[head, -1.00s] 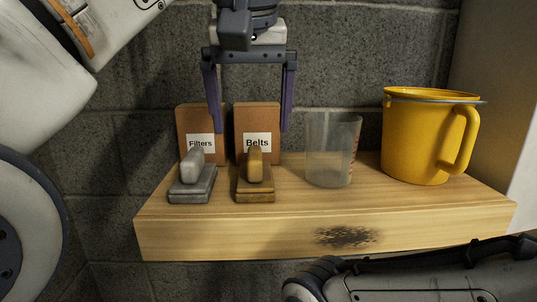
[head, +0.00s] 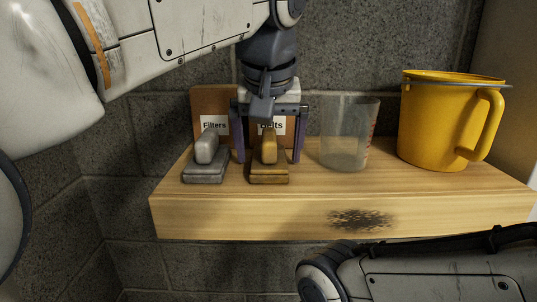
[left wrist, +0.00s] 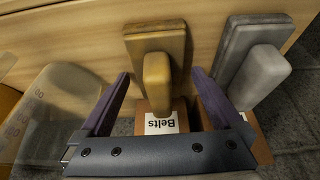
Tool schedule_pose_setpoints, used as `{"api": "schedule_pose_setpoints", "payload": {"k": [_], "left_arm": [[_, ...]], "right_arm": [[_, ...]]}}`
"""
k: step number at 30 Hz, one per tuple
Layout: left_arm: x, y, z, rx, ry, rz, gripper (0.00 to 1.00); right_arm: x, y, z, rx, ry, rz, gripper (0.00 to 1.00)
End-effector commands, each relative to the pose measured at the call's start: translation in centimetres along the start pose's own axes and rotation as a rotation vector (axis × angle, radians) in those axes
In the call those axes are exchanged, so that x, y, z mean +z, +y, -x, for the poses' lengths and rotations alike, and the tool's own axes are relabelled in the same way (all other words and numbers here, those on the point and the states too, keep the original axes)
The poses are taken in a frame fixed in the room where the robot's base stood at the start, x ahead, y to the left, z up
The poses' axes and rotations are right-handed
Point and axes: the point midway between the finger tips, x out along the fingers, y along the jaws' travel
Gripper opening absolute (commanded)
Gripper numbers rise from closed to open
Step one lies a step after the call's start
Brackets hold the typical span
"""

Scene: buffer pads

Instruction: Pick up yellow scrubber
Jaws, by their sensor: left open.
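The yellow scrubber (head: 269,171), a flat pad with an upright handle, sits on the wooden shelf (head: 330,200) in the head view. My left gripper (head: 269,158) is open and points down, one finger on each side of the scrubber. In the left wrist view the yellow scrubber (left wrist: 157,60) lies ahead of the gap between the fingertips of my left gripper (left wrist: 160,75). I cannot tell whether a finger touches it. My right gripper is not in view; only part of my right arm shows at lower right.
A grey scrubber (head: 206,160) stands close left of the left finger. Behind are the Filters box (head: 211,103) and the Belts box (left wrist: 176,103). A clear measuring cup (head: 345,140) and a yellow pitcher (head: 440,125) stand to the right. The shelf front is bare, with a dark stain.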

Motion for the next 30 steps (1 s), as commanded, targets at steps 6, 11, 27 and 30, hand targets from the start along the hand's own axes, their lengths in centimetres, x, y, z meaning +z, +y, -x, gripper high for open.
{"api": "schedule_pose_setpoints", "payload": {"k": [6, 11, 27, 30], "left_arm": [[0.0, 0.0, 0.0, 0.0, 0.0, 0.0, 0.77], [0.0, 0.0, 0.0, 0.0, 0.0, -0.001, 0.16], [-0.9, 0.1, 2.0, 0.003, 0.004, 0.0, 0.13], [-1.6, 0.1, 3.7, 0.003, 0.004, 0.001, 0.13]], "right_arm": [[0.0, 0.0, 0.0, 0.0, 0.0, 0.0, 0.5], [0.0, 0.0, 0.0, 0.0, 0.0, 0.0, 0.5], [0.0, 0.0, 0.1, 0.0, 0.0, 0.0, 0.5], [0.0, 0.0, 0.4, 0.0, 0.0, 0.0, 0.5]]}}
